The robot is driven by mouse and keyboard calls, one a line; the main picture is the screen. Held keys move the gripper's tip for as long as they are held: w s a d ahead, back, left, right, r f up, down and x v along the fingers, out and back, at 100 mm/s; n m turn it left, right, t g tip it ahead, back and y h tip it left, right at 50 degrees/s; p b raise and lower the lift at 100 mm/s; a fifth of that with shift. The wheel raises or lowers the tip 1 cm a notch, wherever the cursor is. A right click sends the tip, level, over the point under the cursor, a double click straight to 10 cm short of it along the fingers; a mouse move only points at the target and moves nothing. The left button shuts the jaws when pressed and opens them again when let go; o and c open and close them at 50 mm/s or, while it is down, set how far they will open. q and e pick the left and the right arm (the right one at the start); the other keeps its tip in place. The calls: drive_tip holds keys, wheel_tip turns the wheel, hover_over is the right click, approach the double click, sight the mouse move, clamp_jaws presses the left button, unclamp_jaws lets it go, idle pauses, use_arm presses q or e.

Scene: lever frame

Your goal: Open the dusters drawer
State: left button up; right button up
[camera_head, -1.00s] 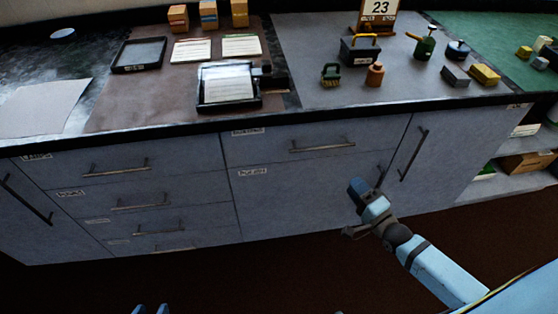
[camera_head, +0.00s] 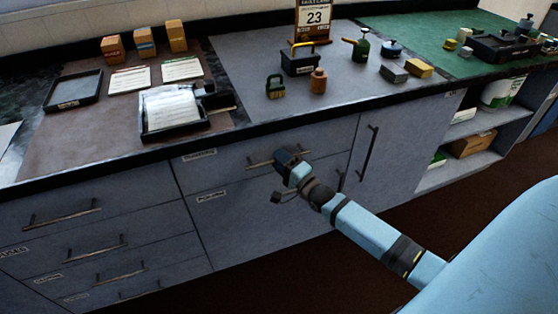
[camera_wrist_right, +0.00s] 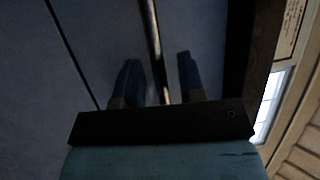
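The drawer front (camera_head: 235,165) at the top middle of the cabinet is grey and flush with its neighbours. Its label (camera_head: 199,154) is too small to read, so I cannot tell whether it is the dusters drawer. A metal bar handle (camera_head: 259,163) runs across it, its right part hidden by my right gripper (camera_head: 287,160). In the right wrist view, my right gripper (camera_wrist_right: 160,80) is open, with one finger on each side of the handle bar (camera_wrist_right: 154,40). The bar shows clear gaps to both fingers. My left gripper is out of view.
More drawers with bar handles (camera_head: 62,214) are stacked at the left. A cabinet door with an upright handle (camera_head: 368,154) is at right, beside open shelves (camera_head: 460,165). The worktop (camera_head: 340,88) above holds a black tray (camera_head: 150,132), a toolbox and small items.

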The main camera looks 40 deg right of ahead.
drive_tip(key=shift+w, duration=0.35)
clamp_jaws()
drive_tip(key=shift+s+a, duration=0.1)
drive_tip(key=shift+s, duration=0.05)
